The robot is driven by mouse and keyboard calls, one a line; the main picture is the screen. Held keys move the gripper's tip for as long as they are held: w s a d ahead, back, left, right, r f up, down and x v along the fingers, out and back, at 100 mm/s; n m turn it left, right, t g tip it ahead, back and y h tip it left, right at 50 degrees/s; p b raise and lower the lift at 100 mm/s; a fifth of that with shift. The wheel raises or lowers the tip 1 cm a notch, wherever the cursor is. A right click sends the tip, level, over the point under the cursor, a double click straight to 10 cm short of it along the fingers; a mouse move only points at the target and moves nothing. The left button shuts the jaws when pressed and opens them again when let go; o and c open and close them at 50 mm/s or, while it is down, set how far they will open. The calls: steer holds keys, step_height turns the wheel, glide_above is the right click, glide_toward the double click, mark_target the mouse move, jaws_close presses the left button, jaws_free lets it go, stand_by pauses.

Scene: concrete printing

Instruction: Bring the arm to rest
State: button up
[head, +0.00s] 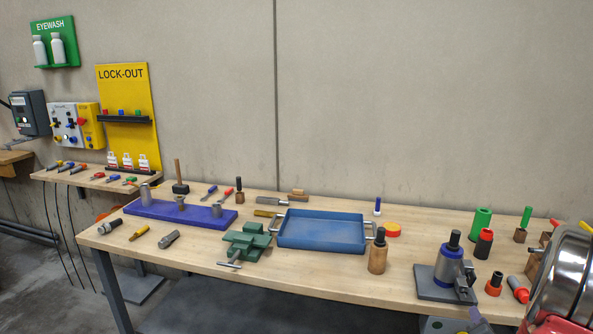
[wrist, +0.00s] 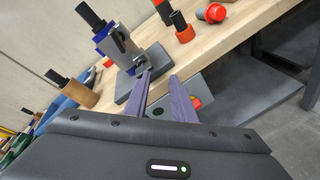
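My gripper (wrist: 160,84) shows in the wrist view with its two purple-grey fingers spread apart and nothing held between them. Its fingers point toward the front edge of the wooden bench (wrist: 220,45), near a grey-and-blue clamp device (wrist: 123,50) on a grey plate. Whether a fingertip touches the plate or the bench edge I cannot tell. In the head view the same device (head: 450,270) stands at the bench's right front. A small grey-purple piece at the bottom edge below it seems to be part of my gripper; the rest is out of frame.
A blue tray (head: 322,248), green vise (head: 245,243), purple holder block (head: 160,209) and wooden cylinder (head: 378,257) stand on the bench (head: 300,280). Black-and-orange pieces (head: 494,284) lie near its right front edge. A shiny metal drum (head: 562,275) fills the far right. Open floor lies left of the bench.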

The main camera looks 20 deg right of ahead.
steer(key=s+a+f+m+g+y, duration=0.2)
steer(key=s+a+f+m+g, duration=0.3)
steer(key=m, duration=0.7)
steer(key=s+a+r+m+y, duration=0.1)
steer(key=a+r, duration=0.6)
steer(key=a, duration=0.7)
steer(key=s+a+r+m+g+y, duration=0.1)
steer(key=a+r, duration=0.6)
steer(key=a, duration=0.8)
steer(key=s+a+r+m+y, duration=0.3)
steer(key=a+r+m, duration=0.3)
steer(key=a, duration=0.8)
steer(key=shift+s+a+r+g+y, duration=0.2)
steer(key=shift+a+r+g+y, duration=0.1)
steer(key=shift+r+y, duration=0.6)
steer(key=shift+o, duration=0.4)
